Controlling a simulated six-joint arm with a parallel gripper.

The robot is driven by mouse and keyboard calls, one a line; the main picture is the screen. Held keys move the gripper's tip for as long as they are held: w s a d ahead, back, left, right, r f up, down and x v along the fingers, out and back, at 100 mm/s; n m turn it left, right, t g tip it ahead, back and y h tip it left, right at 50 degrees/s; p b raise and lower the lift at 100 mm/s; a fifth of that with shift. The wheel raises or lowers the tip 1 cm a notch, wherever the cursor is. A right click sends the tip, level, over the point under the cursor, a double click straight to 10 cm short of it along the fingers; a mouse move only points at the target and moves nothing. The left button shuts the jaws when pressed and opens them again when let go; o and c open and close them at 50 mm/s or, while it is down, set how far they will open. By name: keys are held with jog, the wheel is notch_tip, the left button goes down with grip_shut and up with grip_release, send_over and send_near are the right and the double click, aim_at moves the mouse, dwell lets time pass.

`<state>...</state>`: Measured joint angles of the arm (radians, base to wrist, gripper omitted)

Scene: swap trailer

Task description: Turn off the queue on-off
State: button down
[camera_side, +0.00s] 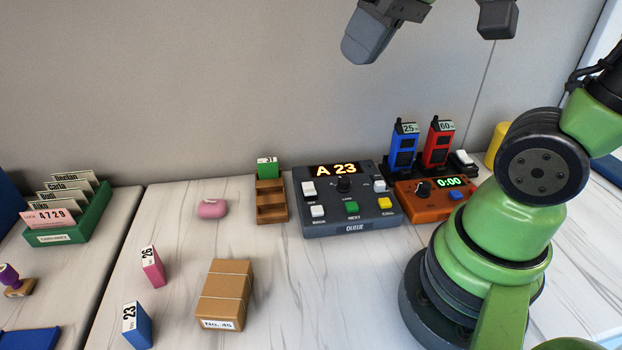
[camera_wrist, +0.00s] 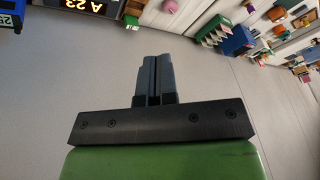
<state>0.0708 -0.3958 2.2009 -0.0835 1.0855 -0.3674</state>
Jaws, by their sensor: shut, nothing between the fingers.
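The dark grey queue console (camera_side: 340,228) stands on the table against the wall, its display (camera_side: 337,170) lit with "A 23". A white rocker switch (camera_side: 308,188) with small lettering, apparently "OFF", sits at its upper left; its tilt is too small to tell. A black knob, a white BACK button, a green NEXT button and a yellow CALL button share the panel. My gripper (camera_side: 362,45) is high above the console, touching nothing. In the wrist view my gripper (camera_wrist: 153,62) is shut and empty, with part of the console (camera_wrist: 118,9) cut off at the upper left.
An orange timer box (camera_side: 432,203) reading "0:00" stands right of the console, with blue and red radios behind. A wooden rack (camera_side: 271,212) stands close on its left. A cardboard box (camera_side: 225,290) lies in front. The air above the console is clear.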

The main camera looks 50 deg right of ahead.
jog(key=w+d+f+n+g, duration=0.4)
jog(key=w+n, duration=0.1)
jog(key=w, duration=0.4)
jog(key=n+g+y, duration=0.1)
jog(key=n+g, duration=0.3)
jog(key=n, duration=0.1)
send_over(312, 191)
jog(key=w+d, duration=0.4)
notch_tip(312, 191, down, 11)
jog(key=shift+d+r, duration=0.1)
jog(key=shift+r, duration=0.1)
jog(key=shift+f, duration=0.1)
jog(key=x, duration=1.4)
jog(key=shift+w, duration=0.1)
jog(key=shift+a+f, duration=0.1)
jog(key=shift+a, duration=0.2)
